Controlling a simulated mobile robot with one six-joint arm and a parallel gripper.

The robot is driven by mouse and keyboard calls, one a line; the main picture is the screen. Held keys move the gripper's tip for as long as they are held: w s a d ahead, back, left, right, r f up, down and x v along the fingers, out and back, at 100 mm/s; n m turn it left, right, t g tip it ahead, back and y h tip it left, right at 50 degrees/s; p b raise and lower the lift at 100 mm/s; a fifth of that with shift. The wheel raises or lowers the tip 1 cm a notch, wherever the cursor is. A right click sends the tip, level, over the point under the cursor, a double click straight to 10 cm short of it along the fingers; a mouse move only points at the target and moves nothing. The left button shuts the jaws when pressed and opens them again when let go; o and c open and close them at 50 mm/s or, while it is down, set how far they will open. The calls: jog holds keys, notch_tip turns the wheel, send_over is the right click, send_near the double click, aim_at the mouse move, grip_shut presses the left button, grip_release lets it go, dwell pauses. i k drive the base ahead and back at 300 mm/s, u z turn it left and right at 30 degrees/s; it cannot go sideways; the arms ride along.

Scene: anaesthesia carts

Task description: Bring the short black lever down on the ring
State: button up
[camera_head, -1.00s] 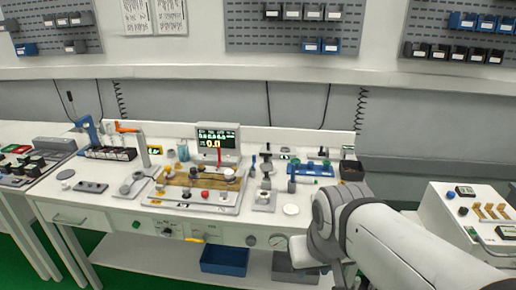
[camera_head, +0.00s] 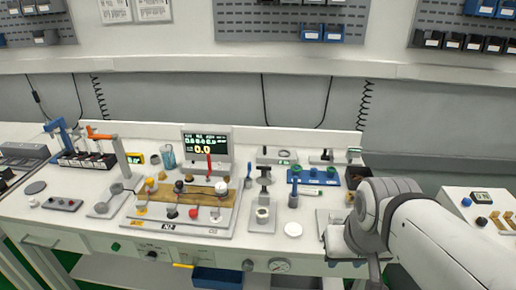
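A grey plate (camera_head: 276,160) at the back of the bench carries a greenish ring (camera_head: 284,153). A small black upright part (camera_head: 264,150) stands at the plate's left end; it may be the short black lever, but it is too small to be sure. To its right, another grey fixture (camera_head: 335,161) bears a small dark part that could also be a lever. My white arm (camera_head: 430,230) reaches in from the lower right, well in front of both fixtures. My gripper's fingers cannot be made out at the bottom of the picture.
A wooden block fixture (camera_head: 190,193) with knobs and a display (camera_head: 207,146) stand left of the middle.

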aim_at(263, 181)
jog(key=u, duration=0.4)
jog(key=i, duration=0.85)
jog(key=u, duration=0.1)
